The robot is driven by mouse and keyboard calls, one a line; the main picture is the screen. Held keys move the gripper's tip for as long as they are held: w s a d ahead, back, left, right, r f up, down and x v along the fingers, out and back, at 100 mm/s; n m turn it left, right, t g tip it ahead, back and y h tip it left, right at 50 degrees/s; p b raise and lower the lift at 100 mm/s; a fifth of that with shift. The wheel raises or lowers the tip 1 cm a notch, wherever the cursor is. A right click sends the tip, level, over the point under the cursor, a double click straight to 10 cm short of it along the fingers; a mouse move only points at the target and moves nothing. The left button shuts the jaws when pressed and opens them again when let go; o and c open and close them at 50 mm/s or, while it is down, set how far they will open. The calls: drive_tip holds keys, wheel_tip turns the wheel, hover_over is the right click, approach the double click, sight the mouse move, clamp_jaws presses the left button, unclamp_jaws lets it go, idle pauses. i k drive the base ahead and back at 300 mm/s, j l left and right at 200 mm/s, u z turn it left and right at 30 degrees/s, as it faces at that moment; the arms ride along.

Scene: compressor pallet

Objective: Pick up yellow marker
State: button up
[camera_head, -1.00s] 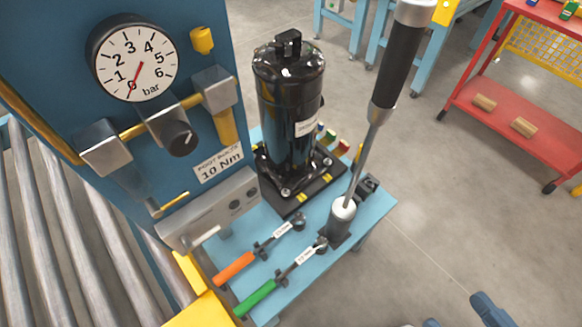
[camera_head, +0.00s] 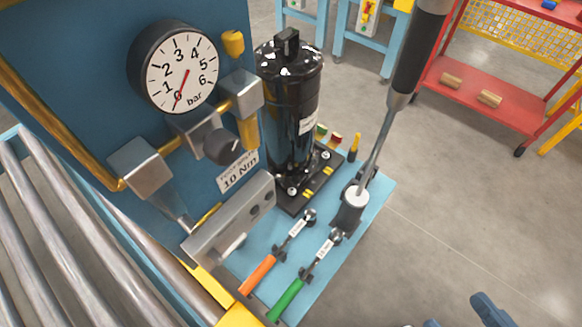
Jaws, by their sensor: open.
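The yellow marker (camera_head: 356,143) stands upright at the back right edge of the light-blue bench (camera_head: 375,205), behind the black compressor's base. Its upper part is yellow and its lower end is dark. A tall lever with a black grip (camera_head: 417,50) rises just to the right of it. At the lower right edge, two blue-grey tips appear to be my gripper (camera_head: 456,311), apart and with nothing seen between them. The rest of it is cut off by the frame. It is well away from the marker, over the floor.
The black compressor (camera_head: 290,110) stands left of the marker. Orange (camera_head: 258,275) and green (camera_head: 287,298) wrenches lie in front. A blue panel with a gauge (camera_head: 180,68) blocks the left, beside rollers (camera_head: 60,215). A red cart (camera_head: 480,75) stands back right; floor between is clear.

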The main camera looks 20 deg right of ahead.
sight(358, 137)
drive_tip(key=z, duration=0.45)
drive_tip(key=i+l, duration=0.15)
drive_tip(key=l, duration=0.2)
drive_tip(key=i+l+u, duration=0.1)
drive_tip(key=l, duration=0.25)
drive_tip(key=i+l, duration=0.2)
drive_tip(key=l, duration=0.2)
drive_tip(key=i+l+u, duration=0.1)
drive_tip(key=l, duration=0.25)
drive_tip(key=i+l, duration=0.2)
drive_tip(key=l, duration=0.2)
drive_tip(key=i+l+u, duration=0.1)
drive_tip(key=l, duration=0.25)
drive_tip(key=i+l, duration=0.15)
drive_tip(key=l, duration=0.25)
drive_tip(key=i+l+u, duration=0.1)
drive_tip(key=l, duration=0.3)
